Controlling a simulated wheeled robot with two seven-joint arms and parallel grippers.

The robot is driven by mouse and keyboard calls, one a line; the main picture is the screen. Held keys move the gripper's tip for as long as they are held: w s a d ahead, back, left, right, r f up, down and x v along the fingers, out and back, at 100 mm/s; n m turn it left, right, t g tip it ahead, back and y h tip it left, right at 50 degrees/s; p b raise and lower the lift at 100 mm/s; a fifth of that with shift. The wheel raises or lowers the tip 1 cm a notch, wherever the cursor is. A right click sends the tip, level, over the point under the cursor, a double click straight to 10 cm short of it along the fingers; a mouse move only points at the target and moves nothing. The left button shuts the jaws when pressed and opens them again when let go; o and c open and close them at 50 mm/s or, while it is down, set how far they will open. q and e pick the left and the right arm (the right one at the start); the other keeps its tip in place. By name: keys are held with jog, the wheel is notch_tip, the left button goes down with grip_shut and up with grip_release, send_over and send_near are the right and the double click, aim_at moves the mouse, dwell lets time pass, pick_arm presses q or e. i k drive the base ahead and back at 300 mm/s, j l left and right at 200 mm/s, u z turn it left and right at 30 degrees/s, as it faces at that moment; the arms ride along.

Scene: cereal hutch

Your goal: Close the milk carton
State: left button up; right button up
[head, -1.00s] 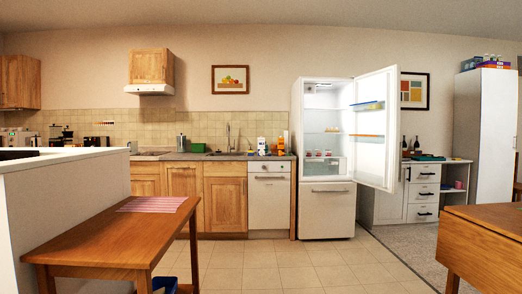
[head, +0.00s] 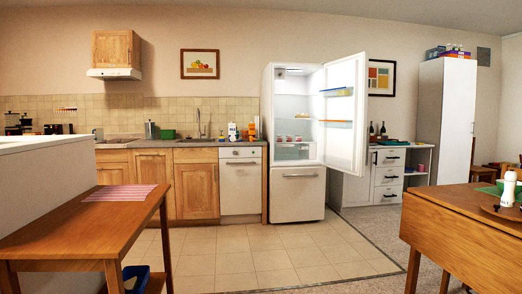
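A small white and blue container (head: 232,131) stands upright on the counter left of the fridge. It looks like the milk carton, but it is too small to tell for sure or to see whether its top is open. An orange item (head: 252,131) stands just right of it. Neither of my grippers is in view.
The fridge (head: 296,193) stands with its upper door (head: 345,150) wide open to the right. A wooden table (head: 85,222) is at the near left. Another table (head: 470,230) at the right holds a white bottle (head: 507,187). The tiled floor (head: 270,260) between is clear.

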aim_at(232, 126)
jog(key=i+l, duration=0.1)
jog(key=i, duration=3.95)
jog(key=i+u, duration=0.1)
jog(key=i, duration=0.25)
jog(key=i+l+u, duration=0.1)
jog(key=i, duration=0.25)
jog(key=i+l+z, duration=0.1)
jog(key=i+z, duration=0.35)
jog(key=i, duration=0.4)
jog(key=i+j+z, duration=0.2)
jog(key=i+z, duration=0.3)
jog(key=i, duration=0.4)
